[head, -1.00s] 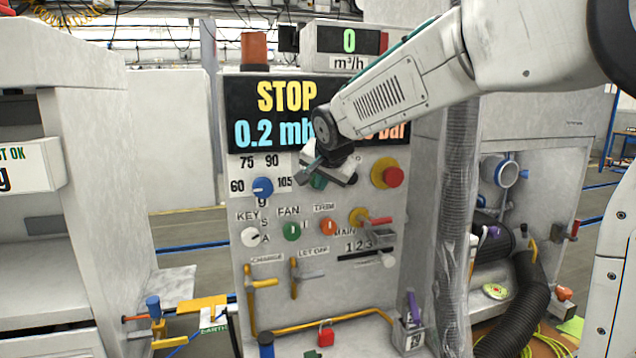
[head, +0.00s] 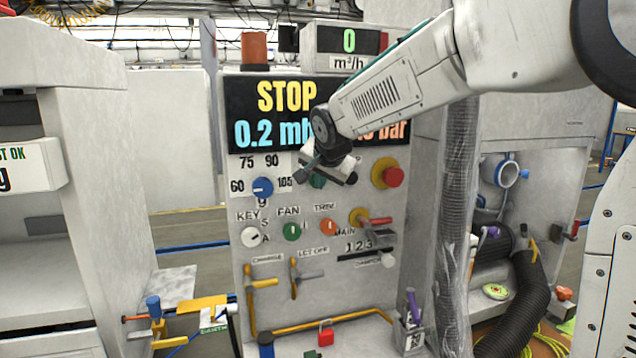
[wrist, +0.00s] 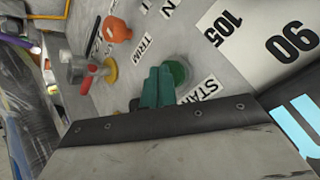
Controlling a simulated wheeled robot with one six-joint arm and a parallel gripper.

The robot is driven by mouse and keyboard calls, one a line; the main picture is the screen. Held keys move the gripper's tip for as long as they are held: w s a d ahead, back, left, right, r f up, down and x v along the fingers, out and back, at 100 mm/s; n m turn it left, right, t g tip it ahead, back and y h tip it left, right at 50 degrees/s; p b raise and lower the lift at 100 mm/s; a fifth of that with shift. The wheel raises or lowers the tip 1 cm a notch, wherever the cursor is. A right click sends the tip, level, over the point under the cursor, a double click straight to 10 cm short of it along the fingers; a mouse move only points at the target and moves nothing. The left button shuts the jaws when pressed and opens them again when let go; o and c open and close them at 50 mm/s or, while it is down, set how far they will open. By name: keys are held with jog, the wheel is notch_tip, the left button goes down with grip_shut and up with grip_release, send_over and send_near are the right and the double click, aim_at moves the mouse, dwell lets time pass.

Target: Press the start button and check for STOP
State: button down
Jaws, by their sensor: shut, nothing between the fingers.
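The green start button (wrist: 178,72) shows in the wrist view beside a partly covered label that reads "STAR". In the head view the button (head: 318,182) is mostly hidden behind my gripper (head: 322,170). My gripper's teal fingers (wrist: 157,88) are together and empty, right at the button in the wrist view. I cannot tell whether they touch or press it. The display (head: 262,112) reads "STOP" in yellow above "0.2 mb" in blue; my arm covers its middle, and "bar" shows at the right.
A red button on a yellow base (head: 392,177) is right of my gripper. A blue knob (head: 262,188) is left. Below are the white key switch (head: 250,237), green fan knob (head: 292,231), orange trim knob (head: 328,227) and a red-handled valve (head: 376,221).

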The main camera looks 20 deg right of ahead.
jog(key=shift+w, duration=0.15)
dwell(0.4)
jog(key=shift+s, duration=0.9)
jog(key=s, duration=0.5)
dwell(0.6)
